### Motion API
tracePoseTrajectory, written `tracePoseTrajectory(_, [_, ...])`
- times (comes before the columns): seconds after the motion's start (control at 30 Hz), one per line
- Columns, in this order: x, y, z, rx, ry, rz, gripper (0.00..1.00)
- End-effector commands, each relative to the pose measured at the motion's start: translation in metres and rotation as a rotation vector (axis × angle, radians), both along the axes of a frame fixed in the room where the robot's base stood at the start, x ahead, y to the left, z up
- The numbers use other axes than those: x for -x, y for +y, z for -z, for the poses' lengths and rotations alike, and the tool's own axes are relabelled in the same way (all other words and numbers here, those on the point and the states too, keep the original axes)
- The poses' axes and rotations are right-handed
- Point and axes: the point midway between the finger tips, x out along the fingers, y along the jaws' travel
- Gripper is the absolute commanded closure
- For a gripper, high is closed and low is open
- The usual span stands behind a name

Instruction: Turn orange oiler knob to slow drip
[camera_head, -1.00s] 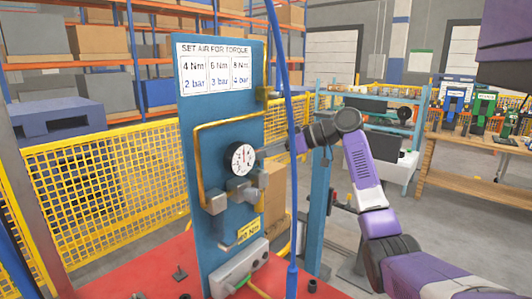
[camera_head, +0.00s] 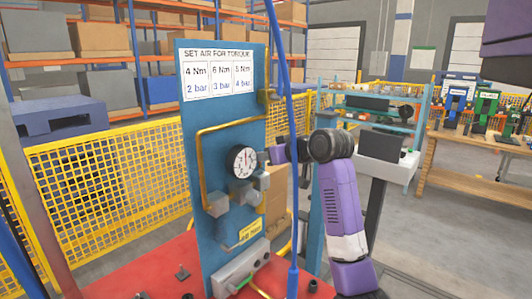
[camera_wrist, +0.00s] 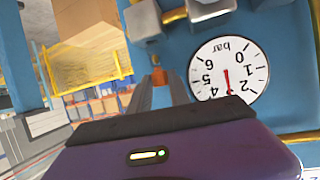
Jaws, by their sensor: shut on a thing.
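The small orange oiler knob (camera_wrist: 160,78) shows in the wrist view between the tips of my gripper's fingers. My gripper (camera_wrist: 160,84) is shut on it, with both grey fingers reaching to its sides. In the head view my gripper (camera_head: 264,157) is at the right edge of the blue panel (camera_head: 190,150), just right of the round gauge (camera_head: 241,161); the knob cannot be made out there. The gauge also shows upside down in the wrist view (camera_wrist: 245,62), its red needle near 3 bar. The knob's setting and any drip cannot be seen.
Grey blocks (camera_head: 217,204) and a yellow pipe (camera_head: 203,165) sit on the panel close to the gauge. A blue hose (camera_head: 294,200) hangs in front of the panel's right edge. A torque sign (camera_head: 217,78) is above. A yellow mesh fence (camera_head: 110,180) stands behind.

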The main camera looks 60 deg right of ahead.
Motion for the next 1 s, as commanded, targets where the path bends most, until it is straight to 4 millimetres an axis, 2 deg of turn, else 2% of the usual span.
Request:
tracePoseTrajectory(0.3, [-0.0013,0.0029,-0.0003,-0.001,0.002,0.102,1.0])
tracePoseTrajectory(0.77, [-0.0012,0.0024,0.0005,-0.001,0.001,0.117,1.0])
tracePoseTrajectory(0.8, [-0.0012,0.0024,0.0005,-0.001,0.001,0.117,0.73])
tracePoseTrajectory(0.83, [-0.0012,0.0024,0.0005,-0.001,0.001,0.117,0.68])
tracePoseTrajectory(1.0, [-0.0017,0.0028,0.0004,0.0,0.001,0.116,0.68])
